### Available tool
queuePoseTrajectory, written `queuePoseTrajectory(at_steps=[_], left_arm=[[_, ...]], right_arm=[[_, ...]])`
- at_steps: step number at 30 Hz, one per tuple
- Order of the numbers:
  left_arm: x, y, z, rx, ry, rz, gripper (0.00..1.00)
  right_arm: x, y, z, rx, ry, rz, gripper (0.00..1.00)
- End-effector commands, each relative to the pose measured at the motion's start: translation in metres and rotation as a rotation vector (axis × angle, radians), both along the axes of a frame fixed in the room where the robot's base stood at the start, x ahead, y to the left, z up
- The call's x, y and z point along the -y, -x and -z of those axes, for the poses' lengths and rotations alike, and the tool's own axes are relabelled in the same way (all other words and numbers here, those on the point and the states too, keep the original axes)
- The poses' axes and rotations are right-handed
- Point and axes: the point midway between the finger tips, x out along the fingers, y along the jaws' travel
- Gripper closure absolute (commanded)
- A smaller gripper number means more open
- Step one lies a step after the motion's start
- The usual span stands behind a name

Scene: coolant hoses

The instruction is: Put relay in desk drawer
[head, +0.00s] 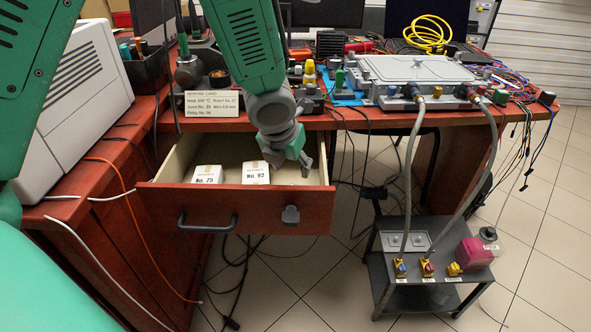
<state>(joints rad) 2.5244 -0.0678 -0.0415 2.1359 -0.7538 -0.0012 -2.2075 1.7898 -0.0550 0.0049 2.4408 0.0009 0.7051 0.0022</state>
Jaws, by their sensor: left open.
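The desk drawer (170,196) is pulled out under the red-brown desk. Inside it stand two small white boxes: one marked No. 75 (207,175) at the left, one apparently marked No. 92 (256,173) near the middle. I cannot tell whether either box holds a relay, and I cannot make out a separate relay elsewhere. My left gripper (299,160) is open and points down over the right part of the drawer, to the right of the boxes. Nothing shows between its fingers. It hides part of the drawer's inside. My right gripper is not in view.
A working card (212,104) stands at the desk edge. A grey lidded unit (415,70) with hoses stands on the desk at right. The hoses run to a low dark cart (430,270) with a pink bottle (476,252). A printer (80,85) stands at left.

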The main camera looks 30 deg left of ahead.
Motion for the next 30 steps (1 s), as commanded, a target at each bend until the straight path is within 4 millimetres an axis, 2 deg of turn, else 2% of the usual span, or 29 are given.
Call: queuePoseTrajectory(at_steps=[1, 3, 9, 30], left_arm=[[0.001, 0.004, -0.016, 0.002, 0.001, 0.000, 0.53], [0.003, 0.009, -0.027, 0.002, 0.001, 0.000, 0.53], [0.004, 0.018, -0.048, 0.000, 0.000, -0.001, 0.53], [0.005, 0.021, -0.051, 0.000, 0.000, 0.000, 0.53]], right_arm=[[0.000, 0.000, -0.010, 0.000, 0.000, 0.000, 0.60], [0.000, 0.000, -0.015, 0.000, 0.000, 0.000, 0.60], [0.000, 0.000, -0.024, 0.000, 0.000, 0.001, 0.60], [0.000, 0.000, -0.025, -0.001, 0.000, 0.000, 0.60]])
